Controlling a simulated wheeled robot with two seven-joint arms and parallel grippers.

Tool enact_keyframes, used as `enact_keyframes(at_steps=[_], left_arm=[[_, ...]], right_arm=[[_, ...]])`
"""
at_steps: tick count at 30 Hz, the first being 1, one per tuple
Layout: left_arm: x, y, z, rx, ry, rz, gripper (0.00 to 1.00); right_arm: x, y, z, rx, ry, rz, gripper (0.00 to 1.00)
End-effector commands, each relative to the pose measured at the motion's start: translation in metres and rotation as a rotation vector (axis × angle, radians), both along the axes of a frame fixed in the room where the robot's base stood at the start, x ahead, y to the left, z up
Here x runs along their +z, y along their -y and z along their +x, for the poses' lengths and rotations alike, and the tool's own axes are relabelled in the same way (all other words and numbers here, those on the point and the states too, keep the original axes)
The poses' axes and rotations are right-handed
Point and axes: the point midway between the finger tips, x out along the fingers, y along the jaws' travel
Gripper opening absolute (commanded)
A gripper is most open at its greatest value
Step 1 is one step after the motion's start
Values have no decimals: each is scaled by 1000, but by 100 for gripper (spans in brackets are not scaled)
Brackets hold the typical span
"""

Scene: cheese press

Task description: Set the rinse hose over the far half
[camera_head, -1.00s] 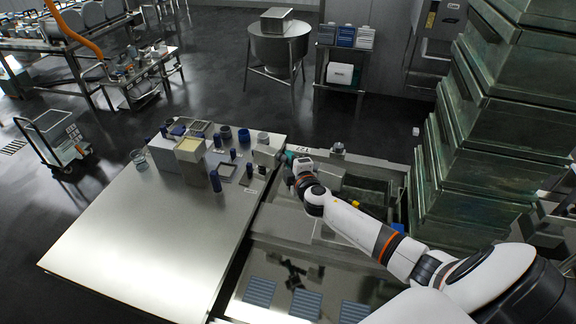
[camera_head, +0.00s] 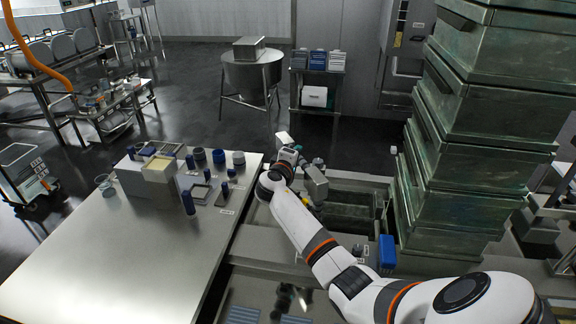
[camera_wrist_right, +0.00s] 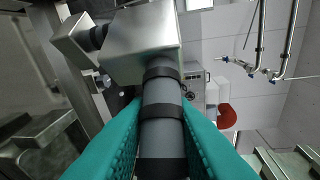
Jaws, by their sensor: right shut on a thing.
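My right gripper (camera_wrist_right: 155,140) has teal fingers closed around a grey tube with dark bands (camera_wrist_right: 161,95). The tube appears to be the rinse hose, though I cannot be sure. A shiny metal block (camera_wrist_right: 140,45) sits at its far end. In the head view my right gripper (camera_head: 301,158) is above the left rim of the far basin (camera_head: 350,212), beside the table's far right corner. Metal blocks (camera_head: 315,183) show next to it; the tube is mostly hidden there. The near basin (camera_head: 262,290) is partly covered by my right arm. My left gripper is out of view.
A steel table (camera_head: 125,245) at left holds blue cylinders (camera_head: 188,202) and a cream block (camera_head: 158,170). Tall stacked green crates (camera_head: 480,120) stand right of the basins. A blue item (camera_head: 387,252) is on the divider side. The table's front is clear.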

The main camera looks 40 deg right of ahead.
Motion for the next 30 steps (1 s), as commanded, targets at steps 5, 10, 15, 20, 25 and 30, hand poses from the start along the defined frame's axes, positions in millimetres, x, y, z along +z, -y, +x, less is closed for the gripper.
enact_keyframes(at_steps=[5,10,15,20,25,30], left_arm=[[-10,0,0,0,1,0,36],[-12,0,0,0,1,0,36],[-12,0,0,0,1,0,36],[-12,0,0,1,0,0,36],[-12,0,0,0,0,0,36],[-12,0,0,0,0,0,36]], right_arm=[[-3,8,-3,-54,-3,1,0],[-2,11,-4,-74,-3,1,0],[-1,11,-4,-78,-4,1,0],[-1,11,-4,-77,-4,1,0],[-1,11,-4,-76,-3,0,41],[-1,11,-4,-75,-2,1,43]])
